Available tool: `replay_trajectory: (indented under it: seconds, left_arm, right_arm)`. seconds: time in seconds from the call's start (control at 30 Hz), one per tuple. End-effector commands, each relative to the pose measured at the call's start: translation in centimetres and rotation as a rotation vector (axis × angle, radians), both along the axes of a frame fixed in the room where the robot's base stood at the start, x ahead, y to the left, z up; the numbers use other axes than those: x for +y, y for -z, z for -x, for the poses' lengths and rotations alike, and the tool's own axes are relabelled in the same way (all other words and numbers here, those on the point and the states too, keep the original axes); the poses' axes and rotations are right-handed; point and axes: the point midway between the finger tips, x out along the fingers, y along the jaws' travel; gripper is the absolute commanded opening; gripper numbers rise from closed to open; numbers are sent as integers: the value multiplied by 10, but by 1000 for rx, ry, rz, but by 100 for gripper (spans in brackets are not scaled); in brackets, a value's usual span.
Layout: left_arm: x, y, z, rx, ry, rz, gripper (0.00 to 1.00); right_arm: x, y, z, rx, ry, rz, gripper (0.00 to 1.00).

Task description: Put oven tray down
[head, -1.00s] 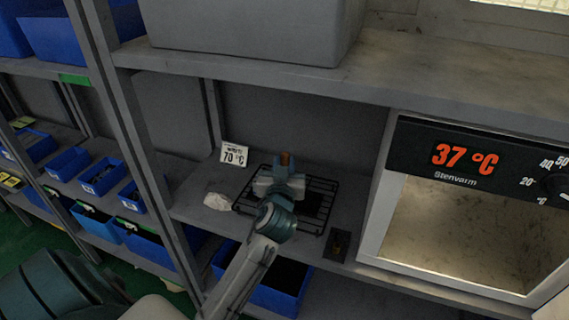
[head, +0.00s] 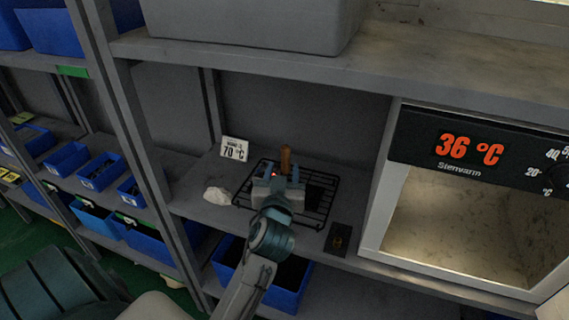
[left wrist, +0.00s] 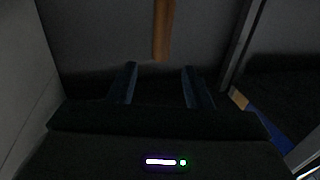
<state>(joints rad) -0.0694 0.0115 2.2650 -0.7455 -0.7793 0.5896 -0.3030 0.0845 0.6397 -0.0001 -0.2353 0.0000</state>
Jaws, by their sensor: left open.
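A black wire rack (head: 322,216) lies on the grey shelf in the head view. A dark piece (head: 317,197) shows on its right part; I cannot tell whether this is the oven tray. A brown, wood-coloured handle (head: 285,158) stands up just behind my left gripper (head: 283,174). My left gripper is open, with two blue fingers over the rack. In the left wrist view the handle (left wrist: 164,30) is upright beyond the gap between the fingertips (left wrist: 160,68), and nothing shows gripped. My gripper and arm hide the rack's middle. My right gripper is not in view.
An oven (head: 458,160) reading 36 °C stands at the right. A 70 °C sign (head: 234,149), a crumpled white cloth-like thing (head: 217,195) and a small dark plate (head: 338,239) surround the rack. Blue bins (head: 288,297) sit below. A grey box (head: 255,25) is above.

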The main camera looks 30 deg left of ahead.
Motion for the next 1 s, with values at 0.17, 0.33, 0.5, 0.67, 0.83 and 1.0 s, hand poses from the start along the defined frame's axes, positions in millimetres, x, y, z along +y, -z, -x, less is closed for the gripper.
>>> replay_trajectory:
  seconds: [0.17, 0.33, 0.5, 0.67, 0.83, 1.0]
  left_arm:
    - [-16, 3, 31, 0, -2, 6, 45]
    - [-26, 2, 47, 0, 0, 4, 45]
    - [-29, 0, 54, 0, 0, 1, 45]
    - [-29, 0, 55, -1, 0, 0, 45]
    - [-29, 0, 54, -1, 0, 0, 45]
    - [-29, 0, 54, -1, 0, 0, 45]
  right_arm:
    - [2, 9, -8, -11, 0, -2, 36]
    - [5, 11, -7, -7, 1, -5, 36]
    - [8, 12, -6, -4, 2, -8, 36]
    - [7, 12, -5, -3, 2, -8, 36]
    - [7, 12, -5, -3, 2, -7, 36]
    - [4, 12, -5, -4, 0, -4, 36]
